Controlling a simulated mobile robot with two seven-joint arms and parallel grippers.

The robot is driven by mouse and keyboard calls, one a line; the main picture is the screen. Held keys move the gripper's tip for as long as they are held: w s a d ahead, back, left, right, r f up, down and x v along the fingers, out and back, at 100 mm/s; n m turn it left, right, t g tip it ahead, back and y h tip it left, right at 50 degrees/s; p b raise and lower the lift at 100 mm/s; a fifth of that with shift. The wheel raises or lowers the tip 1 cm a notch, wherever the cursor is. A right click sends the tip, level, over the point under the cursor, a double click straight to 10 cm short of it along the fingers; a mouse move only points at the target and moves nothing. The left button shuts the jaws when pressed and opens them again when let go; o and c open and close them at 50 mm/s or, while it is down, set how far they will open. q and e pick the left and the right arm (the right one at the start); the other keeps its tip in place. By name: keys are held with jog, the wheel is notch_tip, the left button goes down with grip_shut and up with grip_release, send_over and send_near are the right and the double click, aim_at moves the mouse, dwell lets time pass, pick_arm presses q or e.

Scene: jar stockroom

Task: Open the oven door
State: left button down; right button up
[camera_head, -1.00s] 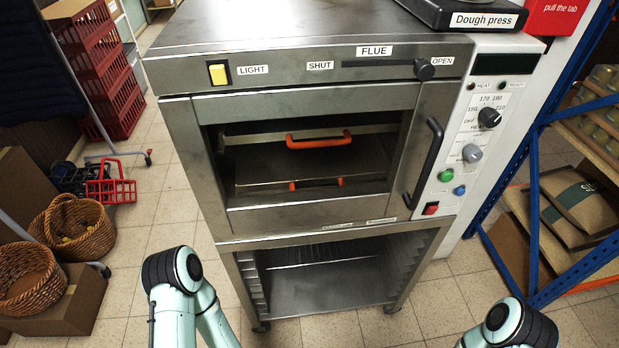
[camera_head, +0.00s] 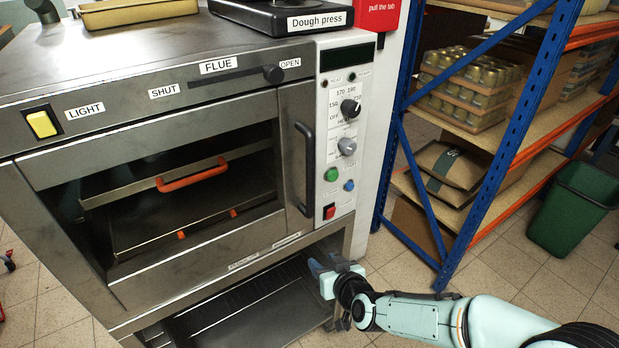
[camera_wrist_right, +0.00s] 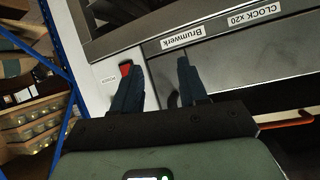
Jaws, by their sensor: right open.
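The steel oven (camera_head: 120,65) fills the left and middle of the head view. Its door (camera_head: 292,150) looks shut, flush with the front, with a wide window. A dark upright bar handle (camera_head: 306,165) is on the door's right side. My right gripper (camera_head: 322,264) is open and empty, low in front of the oven's lower right corner, below the handle. In the right wrist view its fingers (camera_wrist_right: 158,85) are apart before the oven front, by a red switch (camera_wrist_right: 126,69). A dark curved piece shows between them; I cannot tell whether it is the handle. My left gripper is out of view.
Orange-handled trays (camera_head: 192,175) show behind the window. The control panel (camera_head: 343,130) is right of the door. A blue-posted rack (camera_head: 530,90) with jars and a green bin (camera_head: 572,208) stand at the right. Floor (camera_head: 480,270) is clear around my right arm.

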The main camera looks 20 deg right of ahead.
aim_at(312, 167)
notch_tip(312, 167, up, 21)
jog(key=s+n+t+b, duration=0.1)
jog(key=s+t+b, duration=0.15)
jog(key=t, duration=0.35)
jog(key=w+p, duration=0.1)
jog(key=w, duration=0.3)
jog(key=w+p, duration=0.1)
jog(key=w, duration=0.4)
jog(key=w+p, duration=0.1)
jog(key=w, duration=0.3)
jog(key=shift+w+a+r, duration=0.15)
jog(key=shift+a+r, duration=0.1)
jog(key=shift+a, duration=0.1)
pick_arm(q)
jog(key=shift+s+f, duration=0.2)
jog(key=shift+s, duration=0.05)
pick_arm(e)
grip_shut()
